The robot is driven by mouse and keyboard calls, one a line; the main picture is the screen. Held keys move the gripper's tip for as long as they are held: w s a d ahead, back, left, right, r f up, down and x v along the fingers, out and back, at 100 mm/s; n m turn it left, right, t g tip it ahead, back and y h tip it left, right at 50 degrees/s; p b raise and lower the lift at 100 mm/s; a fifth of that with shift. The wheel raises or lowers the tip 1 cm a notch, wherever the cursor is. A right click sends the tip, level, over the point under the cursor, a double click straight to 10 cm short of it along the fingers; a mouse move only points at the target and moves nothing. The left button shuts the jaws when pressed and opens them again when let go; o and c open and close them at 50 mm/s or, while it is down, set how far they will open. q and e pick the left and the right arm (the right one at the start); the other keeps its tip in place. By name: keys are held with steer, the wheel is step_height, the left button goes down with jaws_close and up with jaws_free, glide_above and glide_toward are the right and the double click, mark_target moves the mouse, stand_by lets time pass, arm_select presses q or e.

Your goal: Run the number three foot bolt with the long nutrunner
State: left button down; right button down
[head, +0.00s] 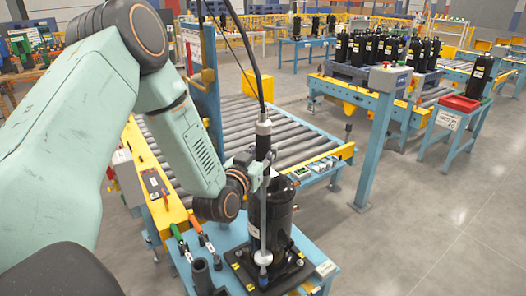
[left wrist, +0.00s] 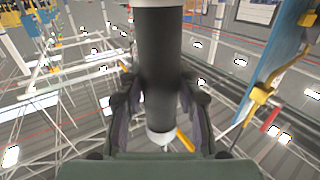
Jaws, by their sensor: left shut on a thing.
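The long nutrunner (head: 263,145) hangs upright from a black cable, with a dark grip and a long slim grey shaft. My left gripper (head: 262,170) is shut on its body. In the left wrist view the fingers (left wrist: 160,112) close on both sides of the nutrunner's dark cylinder (left wrist: 160,55). The black compressor (head: 282,215) stands upright on a dark base plate (head: 290,277), just behind the shaft. The shaft's lower end is at the near side of the compressor's foot; whether it touches a bolt I cannot tell. Bolt numbers are not readable. My right gripper is not in view.
The blue bench (head: 325,282) carries the base plate, with black cups (head: 203,275) and coloured-handled tools (head: 203,238) at left. A roller conveyor (head: 265,125) lies behind. A blue post (head: 380,140) stands right. Open floor (head: 430,235) lies to the right.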

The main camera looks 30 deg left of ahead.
arm_select(q)
steer(key=shift+w+f+b, duration=0.15)
steer(key=shift+f+b, duration=0.15)
steer(key=shift+f, duration=0.2)
stand_by(0.3)
steer(key=shift+f+b, duration=0.3)
steer(key=shift+b, duration=0.05)
steer(key=shift+s+f, duration=0.1)
steer(key=shift+s, duration=0.15)
steer(key=shift+w+f, duration=0.15)
steer(key=shift+f, duration=0.05)
steer(key=shift+f+b, duration=0.4)
steer(key=shift+b, duration=0.1)
stand_by(0.6)
